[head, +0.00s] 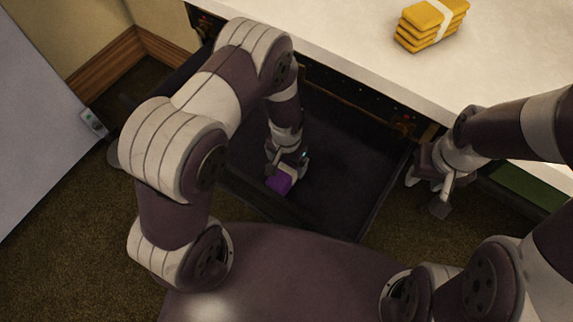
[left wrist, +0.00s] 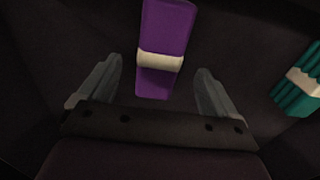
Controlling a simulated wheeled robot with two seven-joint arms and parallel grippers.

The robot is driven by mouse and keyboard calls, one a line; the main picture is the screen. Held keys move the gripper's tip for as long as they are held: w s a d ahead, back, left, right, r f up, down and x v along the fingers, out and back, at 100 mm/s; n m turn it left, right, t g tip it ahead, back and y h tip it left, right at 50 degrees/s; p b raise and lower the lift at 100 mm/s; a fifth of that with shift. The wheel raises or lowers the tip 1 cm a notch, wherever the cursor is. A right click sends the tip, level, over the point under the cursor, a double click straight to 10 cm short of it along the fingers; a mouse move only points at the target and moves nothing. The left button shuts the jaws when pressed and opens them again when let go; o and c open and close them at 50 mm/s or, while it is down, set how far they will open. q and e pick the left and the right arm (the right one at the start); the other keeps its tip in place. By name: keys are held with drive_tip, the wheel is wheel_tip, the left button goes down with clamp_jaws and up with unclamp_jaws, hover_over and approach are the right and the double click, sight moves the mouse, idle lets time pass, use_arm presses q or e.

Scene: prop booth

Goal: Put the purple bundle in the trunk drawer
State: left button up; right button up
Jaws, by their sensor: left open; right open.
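The purple bundle (head: 279,184), with a white band around it, is inside the dark open trunk drawer (head: 340,205). In the left wrist view the purple bundle (left wrist: 165,30) lies ahead of and between the fingers. My left gripper (head: 288,163) reaches down into the drawer over the bundle. In the left wrist view my left gripper (left wrist: 158,92) is open, with a gap on both sides of the bundle. My right gripper (head: 428,195) is open and empty, outside the drawer to its right.
A teal bundle with a white band (left wrist: 300,80) lies at the right in the left wrist view. A yellow bundle (head: 432,24) rests on the white top (head: 350,45) above the drawer. A green item (head: 528,190) is at the right. Brown carpet (head: 70,210) is clear at left.

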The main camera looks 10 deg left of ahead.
use_arm(q)
wheel_tip(320, 180, up, 5)
drive_tip(key=shift+r+p, duration=0.1)
drive_tip(key=shift+p, duration=0.55)
wheel_tip(320, 180, up, 8)
drive_tip(key=n, duration=0.1)
hover_over(287, 169)
drive_tip(key=a, duration=0.2)
drive_tip(key=s+a+r+n+t, duration=0.1)
drive_tip(key=s+a+r+n, duration=0.1)
drive_tip(key=s+a+r, duration=0.3)
drive_tip(key=s+r, duration=0.3)
drive_tip(key=r, duration=0.4)
drive_tip(key=shift+s+a+n, duration=0.15)
drive_tip(key=shift+s+n, duration=0.15)
drive_tip(key=shift+n, duration=0.1)
use_arm(e)
wheel_tip(287, 169, up, 2)
drive_tip(key=shift+r, duration=0.1)
